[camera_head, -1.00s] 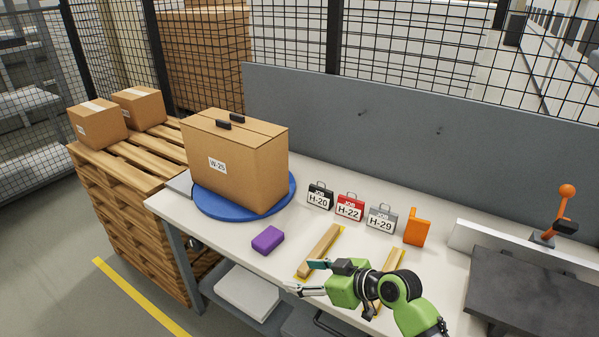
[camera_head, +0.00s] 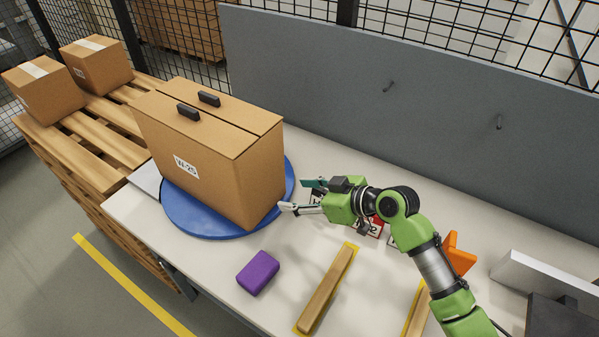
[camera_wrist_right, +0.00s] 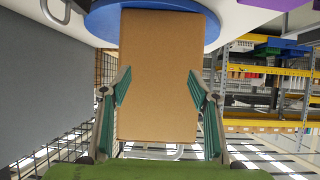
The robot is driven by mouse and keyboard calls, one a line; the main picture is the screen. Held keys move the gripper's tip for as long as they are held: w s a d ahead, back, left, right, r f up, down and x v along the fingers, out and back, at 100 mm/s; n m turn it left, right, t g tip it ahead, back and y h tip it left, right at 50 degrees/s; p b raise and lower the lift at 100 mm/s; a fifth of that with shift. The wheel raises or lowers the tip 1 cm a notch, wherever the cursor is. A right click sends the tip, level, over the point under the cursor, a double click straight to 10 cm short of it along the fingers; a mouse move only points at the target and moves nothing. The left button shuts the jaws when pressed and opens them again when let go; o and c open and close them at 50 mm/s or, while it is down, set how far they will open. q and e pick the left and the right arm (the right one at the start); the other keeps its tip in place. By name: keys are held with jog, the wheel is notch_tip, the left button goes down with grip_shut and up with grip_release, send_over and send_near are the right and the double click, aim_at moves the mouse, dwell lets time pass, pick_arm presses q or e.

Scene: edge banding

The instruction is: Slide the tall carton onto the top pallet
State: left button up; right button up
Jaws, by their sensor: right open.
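The tall carton (camera_head: 215,160), labelled W-25 with two dark handles on top, stands upright on a blue round turntable (camera_head: 188,217) at the table's left end. My right gripper (camera_head: 300,196) is open and empty, just right of the carton's right face, with a small gap apparent. In the right wrist view the carton's face (camera_wrist_right: 160,75) fills the space between the open fingers (camera_wrist_right: 160,90). The stacked wooden pallets stand against the table's left end; the top pallet (camera_head: 88,160) carries two small cartons (camera_head: 46,88) (camera_head: 97,64) at its far side. My left gripper is not in view.
A purple block (camera_head: 258,272) and a wooden strip (camera_head: 327,288) lie on the white table in front of the turntable. Job tags (camera_head: 371,229) are partly hidden behind my right arm. An orange piece (camera_head: 459,254) is right of it. A grey panel (camera_head: 400,95) runs behind.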

jog(key=b, duration=0.1)
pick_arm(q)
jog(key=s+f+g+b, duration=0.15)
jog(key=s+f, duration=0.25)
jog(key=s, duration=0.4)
pick_arm(e)
jog(key=b, duration=0.3)
send_near(268, 198)
jog(key=a+f, duration=0.2)
jog(key=w, duration=0.1)
jog(key=w+a+f+b, duration=0.1)
jog(key=shift+w+a, duration=0.35)
jog(key=shift+w+a+f, duration=0.1)
jog(key=shift+w+a, duration=0.1)
jog(key=shift+w+a+b, duration=0.15)
jog(key=shift+a+b, duration=0.05)
jog(key=shift+b, duration=0.15)
jog(key=shift+w+a, duration=0.1)
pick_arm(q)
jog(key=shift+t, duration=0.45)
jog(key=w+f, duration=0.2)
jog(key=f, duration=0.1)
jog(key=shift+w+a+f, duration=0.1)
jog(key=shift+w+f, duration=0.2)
